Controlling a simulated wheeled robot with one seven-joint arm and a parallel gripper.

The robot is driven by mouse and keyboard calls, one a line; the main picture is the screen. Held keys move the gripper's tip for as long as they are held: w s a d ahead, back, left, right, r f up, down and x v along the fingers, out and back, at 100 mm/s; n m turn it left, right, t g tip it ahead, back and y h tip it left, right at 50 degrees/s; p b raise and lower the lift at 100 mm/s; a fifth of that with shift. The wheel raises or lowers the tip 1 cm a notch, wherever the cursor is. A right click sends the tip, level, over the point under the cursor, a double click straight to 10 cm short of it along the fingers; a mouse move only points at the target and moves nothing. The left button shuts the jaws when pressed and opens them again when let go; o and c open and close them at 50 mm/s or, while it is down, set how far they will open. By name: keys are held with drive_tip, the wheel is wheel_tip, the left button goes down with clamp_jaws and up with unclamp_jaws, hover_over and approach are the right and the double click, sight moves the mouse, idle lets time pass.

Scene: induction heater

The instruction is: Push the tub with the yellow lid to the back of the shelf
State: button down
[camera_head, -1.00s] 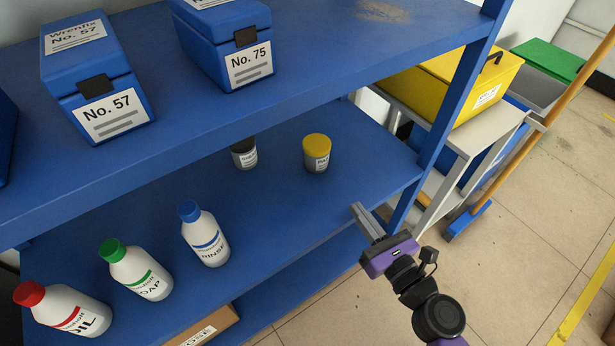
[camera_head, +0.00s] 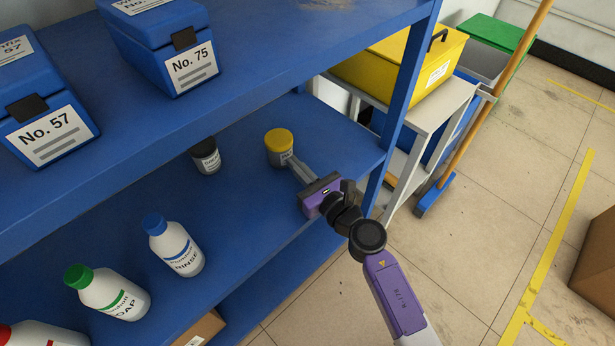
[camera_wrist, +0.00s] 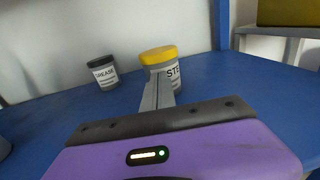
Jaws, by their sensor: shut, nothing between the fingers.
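The tub with the yellow lid (camera_head: 279,147) stands upright on the blue middle shelf (camera_head: 240,203), towards the right end. It also shows in the wrist view (camera_wrist: 160,58), its label partly hidden by my fingers. My gripper (camera_head: 295,163) is shut and empty, with its tips at the front of the tub; whether they touch it I cannot tell. In the wrist view my gripper (camera_wrist: 157,86) points at the tub, its fingers together. Free shelf surface and a pale wall (camera_wrist: 120,25) show behind the tub.
A dark grease tub (camera_head: 205,155) stands left of the yellow-lidded tub. A blue-capped bottle (camera_head: 173,246) and a green-capped bottle (camera_head: 107,291) stand further left. The upper shelf with blue boxes (camera_head: 165,45) overhangs. A blue post (camera_head: 403,100) rises at the right.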

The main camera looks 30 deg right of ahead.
sight(267, 136)
drive_tip(key=shift+w+a, duration=0.15)
drive_tip(key=shift+w, duration=0.45)
drive_tip(key=w, duration=0.4)
drive_tip(key=w+a+b, duration=0.1)
drive_tip(key=w, duration=0.3)
drive_tip(key=w+a+b, duration=0.1)
drive_tip(key=w, duration=0.2)
drive_tip(key=shift+w+a, duration=0.15)
drive_tip(key=shift+w, duration=0.25)
drive_tip(key=shift+s, duration=0.1)
